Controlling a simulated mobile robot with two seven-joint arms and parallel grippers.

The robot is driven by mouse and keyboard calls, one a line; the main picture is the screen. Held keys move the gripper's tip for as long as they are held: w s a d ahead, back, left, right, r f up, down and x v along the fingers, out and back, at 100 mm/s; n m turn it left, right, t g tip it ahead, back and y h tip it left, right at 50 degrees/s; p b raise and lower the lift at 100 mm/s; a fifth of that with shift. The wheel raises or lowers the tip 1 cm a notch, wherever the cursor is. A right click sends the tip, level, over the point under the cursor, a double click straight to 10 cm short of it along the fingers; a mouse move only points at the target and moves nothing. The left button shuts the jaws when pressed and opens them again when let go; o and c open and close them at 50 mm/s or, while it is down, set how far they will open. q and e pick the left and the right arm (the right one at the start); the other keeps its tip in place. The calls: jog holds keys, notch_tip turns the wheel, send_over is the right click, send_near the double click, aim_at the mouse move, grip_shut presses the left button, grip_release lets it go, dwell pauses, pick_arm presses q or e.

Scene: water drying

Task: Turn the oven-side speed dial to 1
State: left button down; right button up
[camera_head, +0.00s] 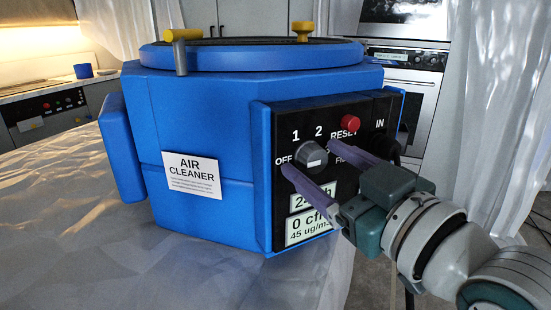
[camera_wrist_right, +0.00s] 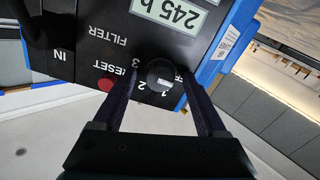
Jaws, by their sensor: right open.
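A blue air cleaner (camera_head: 215,130) stands on the covered table in the head view. Its black side panel carries a round grey speed dial (camera_head: 312,154) with a short white mark and the labels OFF, 1 and 2 beside it. The dial also shows in the wrist view (camera_wrist_right: 158,72); I cannot tell surely which label its mark faces. The panel display (camera_head: 312,225) reads 0 cfm. My right gripper (camera_head: 323,163) is open at the panel, one finger on each side of the dial; in the wrist view the dial lies between the fingertips (camera_wrist_right: 158,78). My left gripper is not in view.
A red RESET button (camera_head: 350,123) and a plug at the IN label sit close to the right finger. A yellow-handled part (camera_head: 181,36) and a yellow knob (camera_head: 302,28) are on top of the cleaner. The table is clear at left. An oven (camera_head: 408,75) stands behind.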

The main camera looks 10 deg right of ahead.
jog(key=shift+c, duration=0.4)
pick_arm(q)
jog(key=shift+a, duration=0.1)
pick_arm(e)
grip_shut()
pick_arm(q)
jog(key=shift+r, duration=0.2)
pick_arm(e)
jog(key=shift+m, duration=0.4)
jog(key=shift+m+p, duration=0.65)
jog(key=shift+m, duration=0.35)
jog(key=m, duration=0.2)
jog(key=shift+m+p, duration=0.3)
jog(key=shift+p, duration=0.05)
jog(key=m, duration=0.3)
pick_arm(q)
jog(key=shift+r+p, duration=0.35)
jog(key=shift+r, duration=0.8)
pick_arm(e)
jog(key=shift+m, duration=1.7)
